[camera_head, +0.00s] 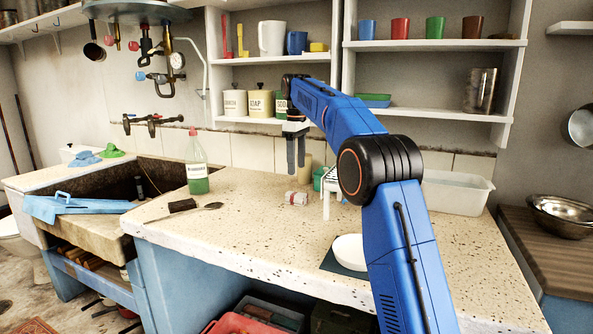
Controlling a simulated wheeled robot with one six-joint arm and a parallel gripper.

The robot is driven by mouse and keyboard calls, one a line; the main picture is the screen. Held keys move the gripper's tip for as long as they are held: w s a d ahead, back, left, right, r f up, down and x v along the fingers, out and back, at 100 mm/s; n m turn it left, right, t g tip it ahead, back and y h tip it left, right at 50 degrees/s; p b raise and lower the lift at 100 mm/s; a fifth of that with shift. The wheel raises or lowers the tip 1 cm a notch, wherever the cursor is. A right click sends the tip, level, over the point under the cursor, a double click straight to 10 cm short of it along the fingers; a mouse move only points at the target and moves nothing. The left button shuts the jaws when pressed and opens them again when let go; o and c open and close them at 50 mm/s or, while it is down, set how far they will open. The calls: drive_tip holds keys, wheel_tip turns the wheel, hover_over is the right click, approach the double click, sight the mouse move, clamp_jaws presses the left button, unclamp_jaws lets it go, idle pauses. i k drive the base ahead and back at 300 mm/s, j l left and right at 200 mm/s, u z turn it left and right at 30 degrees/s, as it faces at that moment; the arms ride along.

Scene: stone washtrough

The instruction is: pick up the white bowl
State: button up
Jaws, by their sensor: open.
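The white bowl (348,249) sits near the front edge of the speckled counter, on or against a dark flat mat (331,263). My blue arm passes close in front of its right side and may hide a little of it. My gripper (296,168) hangs above the counter, farther back and to the left of the bowl. Its fingers point down, are open and hold nothing. It is well apart from the bowl.
A red-and-white can (295,198) lies below my gripper, beside a small white rack (333,188). A clear tub (455,193) stands at right. The counter left of the bowl is free.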

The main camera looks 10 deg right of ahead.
sight(347, 248)
drive_tip(key=k, duration=1)
